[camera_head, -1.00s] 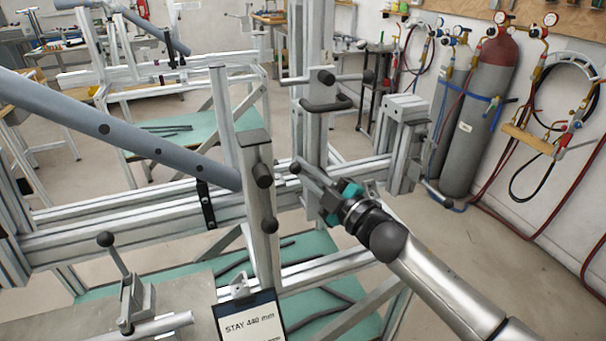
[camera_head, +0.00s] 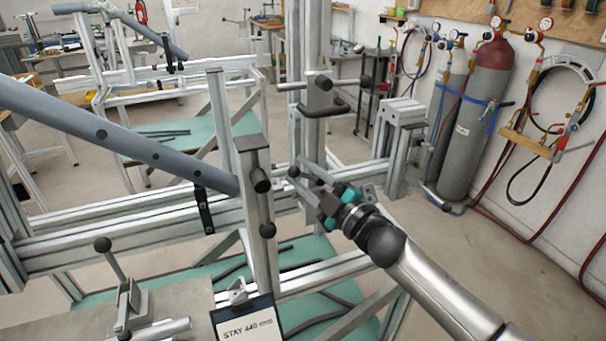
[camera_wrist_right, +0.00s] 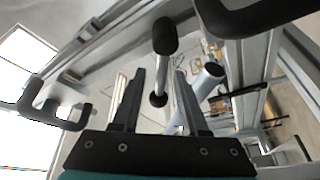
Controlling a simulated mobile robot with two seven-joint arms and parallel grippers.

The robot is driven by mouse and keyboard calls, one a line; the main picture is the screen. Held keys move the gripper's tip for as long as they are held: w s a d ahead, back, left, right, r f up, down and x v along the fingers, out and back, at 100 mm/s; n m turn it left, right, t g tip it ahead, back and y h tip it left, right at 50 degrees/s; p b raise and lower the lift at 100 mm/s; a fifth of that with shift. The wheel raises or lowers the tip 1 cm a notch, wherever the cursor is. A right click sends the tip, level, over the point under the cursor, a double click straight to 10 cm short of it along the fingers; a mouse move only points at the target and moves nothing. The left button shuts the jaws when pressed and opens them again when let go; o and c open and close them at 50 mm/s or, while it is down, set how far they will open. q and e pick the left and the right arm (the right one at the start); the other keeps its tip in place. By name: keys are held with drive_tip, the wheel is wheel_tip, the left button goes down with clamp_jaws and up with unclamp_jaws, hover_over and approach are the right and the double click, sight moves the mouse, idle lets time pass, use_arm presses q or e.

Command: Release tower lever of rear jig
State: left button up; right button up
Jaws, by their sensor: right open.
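The jig's upright aluminium tower (camera_head: 312,140) stands on the horizontal rail and carries a black handle (camera_head: 325,106) and a knobbed bar (camera_head: 326,83). A lever with a black ball knob (camera_head: 293,172) sits low on the tower. My right gripper (camera_head: 308,182) points at this lever from the right, close to the tower. In the right wrist view, the right gripper's fingers (camera_wrist_right: 158,90) are apart. A dark knob (camera_wrist_right: 165,35) on a thin rod shows beyond the fingertips, with a second knob (camera_wrist_right: 158,98) lower, between the fingers in the picture. I cannot tell whether anything touches. My left gripper is not in view.
A nearer post (camera_head: 257,200) with black knobs stands left of my gripper. A blue-grey tube (camera_head: 110,135) slopes down to it. A clamp lever (camera_head: 103,244) and a "STAY 440 mm" card (camera_head: 246,325) are in front. Gas cylinders (camera_head: 480,110) stand at the right wall.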

drive_tip(key=v, duration=1.5)
drive_tip(key=shift+s, duration=0.15)
